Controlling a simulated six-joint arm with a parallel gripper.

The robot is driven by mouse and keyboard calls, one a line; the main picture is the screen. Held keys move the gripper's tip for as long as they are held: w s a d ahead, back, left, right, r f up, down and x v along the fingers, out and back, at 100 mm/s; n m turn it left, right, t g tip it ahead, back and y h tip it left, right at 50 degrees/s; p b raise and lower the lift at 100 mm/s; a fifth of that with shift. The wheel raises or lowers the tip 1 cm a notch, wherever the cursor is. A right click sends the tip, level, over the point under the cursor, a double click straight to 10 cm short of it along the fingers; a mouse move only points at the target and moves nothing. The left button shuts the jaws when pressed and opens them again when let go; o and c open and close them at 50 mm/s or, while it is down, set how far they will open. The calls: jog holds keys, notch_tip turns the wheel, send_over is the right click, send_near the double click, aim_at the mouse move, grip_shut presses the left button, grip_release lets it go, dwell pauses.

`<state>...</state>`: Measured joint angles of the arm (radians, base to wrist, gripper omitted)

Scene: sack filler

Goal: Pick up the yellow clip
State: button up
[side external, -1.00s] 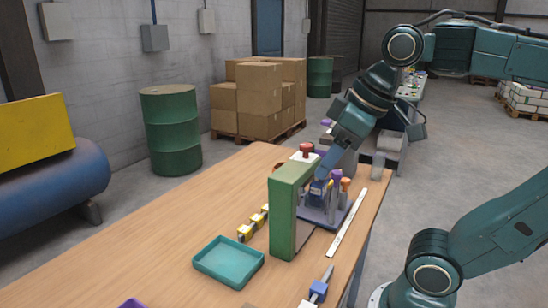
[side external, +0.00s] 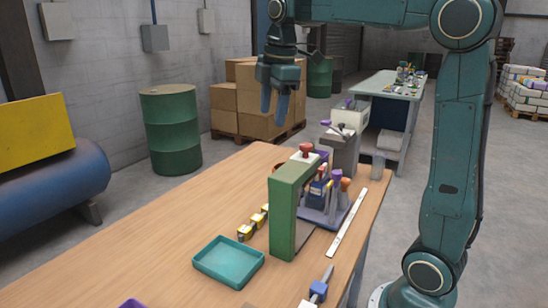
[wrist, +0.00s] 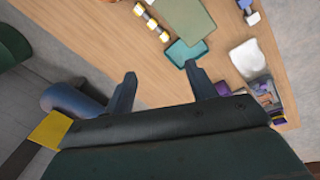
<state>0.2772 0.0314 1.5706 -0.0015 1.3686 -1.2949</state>
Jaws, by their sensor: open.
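A row of small yellow clips (side external: 255,221) with dark and pale parts lies on the wooden table, left of the green upright frame (side external: 285,215). I cannot tell whether they are joined. The row also shows at the top of the wrist view (wrist: 152,24). My gripper (side external: 274,103) points down, high above the far side of the table and well clear of the clips. Its two fingers (wrist: 160,70) are apart with nothing between them.
A teal tray (side external: 228,263) sits in front of the clips. A tool rack (side external: 325,205) with several handled tools stands right of the frame, beside a white strip (side external: 347,223). A blue-handled tool (side external: 318,291) lies near the front. The table's left part is clear.

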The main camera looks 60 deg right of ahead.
jog(key=shift+w+d+f+n+g, duration=1)
jog(key=shift+w+d+f+n, duration=2.05)
jog(key=shift+w+d, duration=1.55)
jog(key=shift+y, duration=0.3)
jog(key=f, duration=1.5)
jog(key=s+f, duration=0.1)
jog(key=f, duration=0.6)
jog(key=shift+d+f, duration=0.15)
jog(key=shift+d, duration=0.25)
jog(key=shift+s+f, duration=0.2)
jog(key=shift+f, duration=2.35)
jog(key=c, duration=1)
